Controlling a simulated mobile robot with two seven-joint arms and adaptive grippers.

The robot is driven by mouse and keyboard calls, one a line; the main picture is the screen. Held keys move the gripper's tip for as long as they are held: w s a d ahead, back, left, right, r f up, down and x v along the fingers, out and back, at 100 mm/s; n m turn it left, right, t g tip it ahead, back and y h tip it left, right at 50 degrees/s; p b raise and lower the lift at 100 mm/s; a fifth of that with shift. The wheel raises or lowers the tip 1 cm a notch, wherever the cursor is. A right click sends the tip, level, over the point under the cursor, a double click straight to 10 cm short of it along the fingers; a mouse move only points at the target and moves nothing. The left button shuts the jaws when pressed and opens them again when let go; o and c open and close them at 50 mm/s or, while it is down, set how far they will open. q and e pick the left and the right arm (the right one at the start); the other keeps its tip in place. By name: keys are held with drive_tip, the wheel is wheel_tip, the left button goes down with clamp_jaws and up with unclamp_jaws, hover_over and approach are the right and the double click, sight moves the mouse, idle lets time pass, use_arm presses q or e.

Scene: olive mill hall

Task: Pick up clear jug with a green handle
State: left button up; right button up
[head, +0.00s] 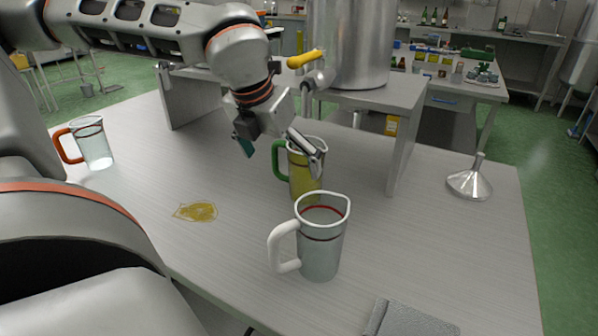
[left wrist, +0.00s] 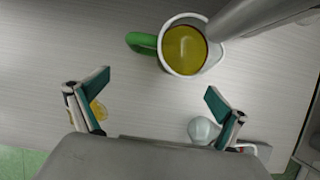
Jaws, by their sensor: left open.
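The clear jug with a green handle (head: 304,181) stands upright on the grey table, below the yellow-levered tap of a steel tank. It holds yellow-green liquid, and its handle (head: 279,158) points left. In the left wrist view the jug (left wrist: 185,50) is seen from above, with the green handle (left wrist: 142,42) at its left. My left gripper (head: 277,145) is open and empty, close to the jug's handle side, and hides part of its rim. In the left wrist view the fingers (left wrist: 158,92) are spread, with the jug beyond the tips. My right gripper is not in view.
A white-handled jug (head: 321,250) stands in front of the green-handled one. A red-handled jug (head: 94,144) is at the far left. A yellow spill (head: 196,211) lies on the table (head: 230,260). A metal funnel (head: 470,183) stands right. The tank (head: 350,45) rests on a raised stand (head: 408,125).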

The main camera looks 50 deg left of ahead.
use_arm(q)
drive_tip(key=w, duration=0.2)
drive_tip(key=w+a, duration=0.1)
drive_tip(key=w, duration=0.1)
drive_tip(key=shift+w+a+f+b, duration=0.1)
drive_tip(key=shift+f+b, duration=0.1)
drive_tip(key=shift+b, duration=0.15)
drive_tip(key=shift+w+a+f, duration=0.1)
drive_tip(key=shift+w+f, duration=0.1)
drive_tip(key=shift+f, duration=0.2)
drive_tip(key=c, duration=1.6)
drive_tip(key=shift+r, duration=0.15)
